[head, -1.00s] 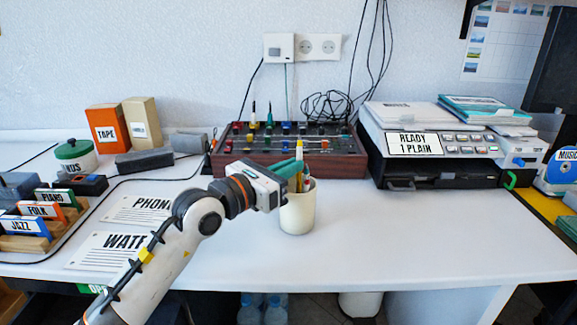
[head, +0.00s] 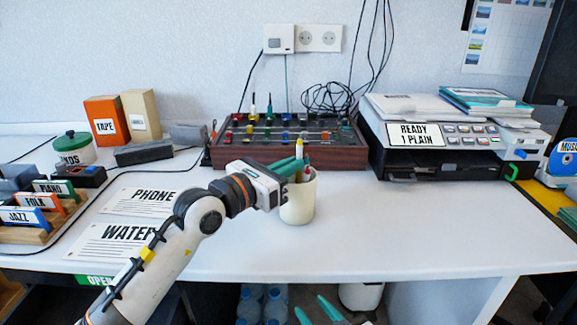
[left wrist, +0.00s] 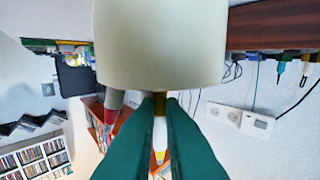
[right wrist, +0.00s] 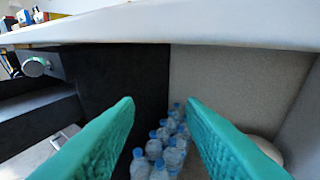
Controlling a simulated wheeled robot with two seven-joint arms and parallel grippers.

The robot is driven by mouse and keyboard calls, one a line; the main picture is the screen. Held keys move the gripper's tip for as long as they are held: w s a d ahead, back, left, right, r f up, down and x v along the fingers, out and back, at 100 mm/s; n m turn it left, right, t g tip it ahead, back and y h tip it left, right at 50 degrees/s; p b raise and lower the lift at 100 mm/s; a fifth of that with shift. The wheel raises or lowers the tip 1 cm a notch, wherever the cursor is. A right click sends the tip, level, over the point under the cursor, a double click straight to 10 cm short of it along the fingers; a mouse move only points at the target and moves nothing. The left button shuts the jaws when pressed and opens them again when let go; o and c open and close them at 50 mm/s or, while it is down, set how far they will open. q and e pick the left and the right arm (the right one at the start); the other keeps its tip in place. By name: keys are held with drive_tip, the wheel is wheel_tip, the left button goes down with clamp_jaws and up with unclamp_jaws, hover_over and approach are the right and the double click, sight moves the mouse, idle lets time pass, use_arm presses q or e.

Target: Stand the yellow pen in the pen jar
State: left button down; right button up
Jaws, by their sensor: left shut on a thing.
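The pen jar (head: 298,206) is a cream cup standing on the white desk. It fills the top of the left wrist view (left wrist: 160,45). My left gripper (head: 292,168) is at the jar's rim, its green fingers shut on the yellow pen (head: 299,149). In the left wrist view the pen (left wrist: 160,156) is upright between the fingertips, its white and yellow end out past them and its other end running toward the jar. The jar wall hides its lower part. My right gripper (head: 322,312) is open and empty below the desk's front edge; its fingers (right wrist: 163,118) are wide apart.
A red-and-grey pen (left wrist: 108,115) is also in the jar. A mixer (head: 285,145) stands behind it and a printer (head: 440,150) to the right. Signs (head: 125,240) lie on the left. Bottles (right wrist: 165,150) stand below the desk. The desk's right front is clear.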

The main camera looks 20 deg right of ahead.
use_arm(q)
drive_tip(key=c, duration=1.5)
unclamp_jaws()
drive_tip(key=shift+o, duration=0.2)
